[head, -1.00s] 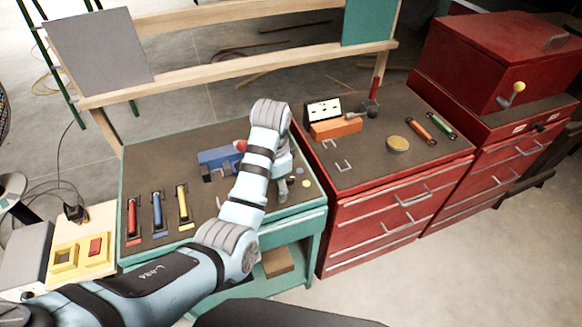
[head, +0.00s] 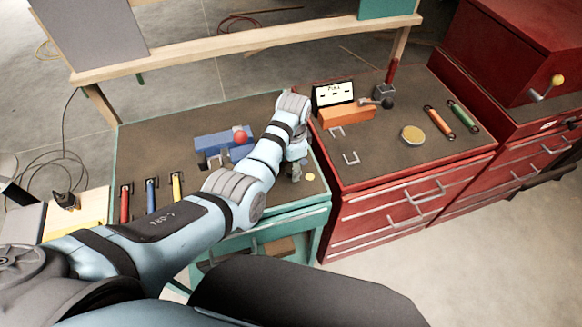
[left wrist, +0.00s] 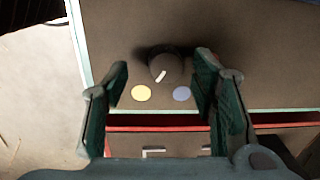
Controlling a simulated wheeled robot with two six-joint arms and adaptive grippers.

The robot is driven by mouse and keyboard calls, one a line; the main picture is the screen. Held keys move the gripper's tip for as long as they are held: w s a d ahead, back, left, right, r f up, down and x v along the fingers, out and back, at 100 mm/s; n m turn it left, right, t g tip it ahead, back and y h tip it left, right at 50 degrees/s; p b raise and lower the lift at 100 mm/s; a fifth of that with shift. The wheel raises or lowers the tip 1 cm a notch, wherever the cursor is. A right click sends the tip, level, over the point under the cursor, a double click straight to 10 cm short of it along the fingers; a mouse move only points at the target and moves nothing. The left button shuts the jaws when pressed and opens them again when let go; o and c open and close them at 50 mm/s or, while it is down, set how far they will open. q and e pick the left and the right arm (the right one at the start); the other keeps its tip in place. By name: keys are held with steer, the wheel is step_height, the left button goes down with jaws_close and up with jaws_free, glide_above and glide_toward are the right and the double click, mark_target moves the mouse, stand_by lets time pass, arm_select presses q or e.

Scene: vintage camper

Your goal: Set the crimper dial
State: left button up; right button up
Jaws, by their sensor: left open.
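The dial (left wrist: 166,68) is a dark round knob with a pale pointer mark, seen from above in the left wrist view. The pointer slants toward lower left. A yellow dot (left wrist: 141,93) and a blue dot (left wrist: 182,93) lie on the bench top beside it. My left gripper (left wrist: 162,66) is open, its dark green fingers either side of the dial, apart from it. In the head view the gripper (head: 296,172) hangs at the teal bench's right end, near the yellow dot (head: 310,176); the dial is hidden there. A blue device with a red ball (head: 240,137) stands to its left.
The teal bench (head: 150,140) holds red, blue and yellow-handled tools at left. The red cabinet (head: 375,165) beside it carries a small white sign (head: 334,92), an orange block (head: 346,115) and a yellow-topped tin (head: 413,135).

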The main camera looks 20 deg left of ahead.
mark_target(291, 171)
arm_select(q)
steer(key=f, duration=0.1)
steer(key=w+f, duration=0.1)
steer(key=f, duration=0.1)
steer(key=shift+w+b, duration=0.1)
steer(key=shift+b, duration=0.2)
steer(key=shift+w+f, duration=0.1)
steer(key=shift+w, duration=0.05)
steer(key=shift+s+r, duration=0.2)
steer(key=shift+s, duration=0.05)
steer(key=shift+s+r, duration=0.1)
steer(key=shift+c, duration=1.3)
steer(key=shift+s, duration=0.1)
steer(key=c, duration=0.3)
steer(key=shift+a, duration=0.1)
steer(key=c, duration=0.6)
arm_select(e)
steer(key=shift+w+f, duration=0.5)
steer(key=shift+w, duration=0.25)
